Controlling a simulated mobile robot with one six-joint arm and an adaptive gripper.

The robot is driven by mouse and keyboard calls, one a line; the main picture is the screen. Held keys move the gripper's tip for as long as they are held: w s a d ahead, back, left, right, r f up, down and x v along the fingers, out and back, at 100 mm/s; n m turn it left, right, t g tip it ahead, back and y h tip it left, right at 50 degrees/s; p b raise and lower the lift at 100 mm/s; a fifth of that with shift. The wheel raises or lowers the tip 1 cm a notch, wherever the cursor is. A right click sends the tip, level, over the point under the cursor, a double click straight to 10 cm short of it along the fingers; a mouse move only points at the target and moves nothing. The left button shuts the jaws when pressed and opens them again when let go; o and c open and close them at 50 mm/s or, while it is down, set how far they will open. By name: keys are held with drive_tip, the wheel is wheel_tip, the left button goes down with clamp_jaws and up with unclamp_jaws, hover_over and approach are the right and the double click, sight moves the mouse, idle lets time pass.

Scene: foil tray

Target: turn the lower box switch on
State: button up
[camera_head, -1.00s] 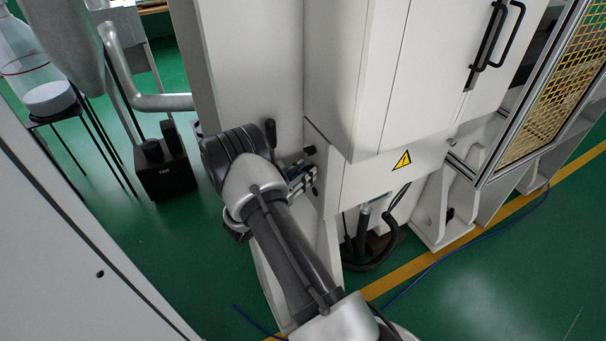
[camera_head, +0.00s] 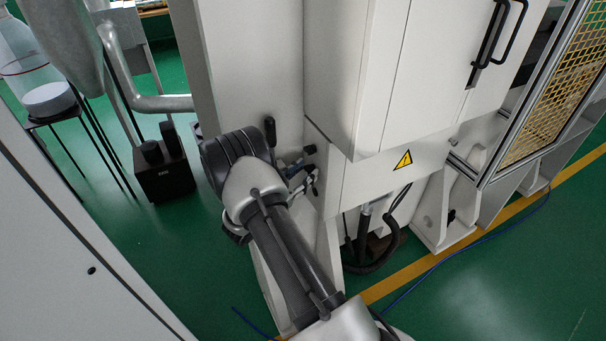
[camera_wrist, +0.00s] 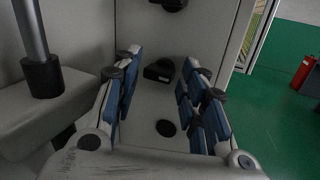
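In the wrist view, two black switch-like knobs sit on a pale box face: an upper one (camera_wrist: 172,4) cut off by the top edge, and a lower one (camera_wrist: 158,70). A round black spot (camera_wrist: 166,128) shows below them; I cannot tell whether it is a knob or a hole. My gripper (camera_wrist: 158,82) is open, its blue-padded fingers spread left and right of the lower knob with nothing between them. In the head view, my gripper (camera_head: 308,178) is beside the box (camera_head: 338,165); a black knob (camera_head: 310,150) shows just above the fingers. Contact cannot be told.
A black lever (camera_head: 270,131) stands near my wrist. A white cabinet with a warning triangle (camera_head: 402,160) is to the right. A grey post with a black collar (camera_wrist: 42,75) is close on the left.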

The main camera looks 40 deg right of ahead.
drive_tip(key=shift+a, duration=0.1)
drive_tip(key=s+a, duration=0.2)
drive_tip(key=a, duration=0.9)
drive_tip(key=shift+a+f, duration=0.3)
drive_tip(key=shift+a, duration=0.05)
drive_tip(key=s+a+r+m+g+y, duration=0.3)
drive_tip(key=s+r+m+g+y, duration=0.4)
drive_tip(key=s+r+m, duration=0.65)
drive_tip(key=s+a+r+m+t+y, duration=0.2)
drive_tip(key=s+a+r+t+y, duration=0.2)
drive_tip(key=a, duration=0.4)
drive_tip(key=s+a+r+m+t+y, duration=0.3)
drive_tip(key=s+a+r+t+y, duration=0.1)
drive_tip(key=s+a+y, duration=0.3)
drive_tip(key=shift+s+a+r+t, duration=0.3)
drive_tip(key=shift+s+a, duration=0.1)
drive_tip(key=shift+a, duration=0.35)
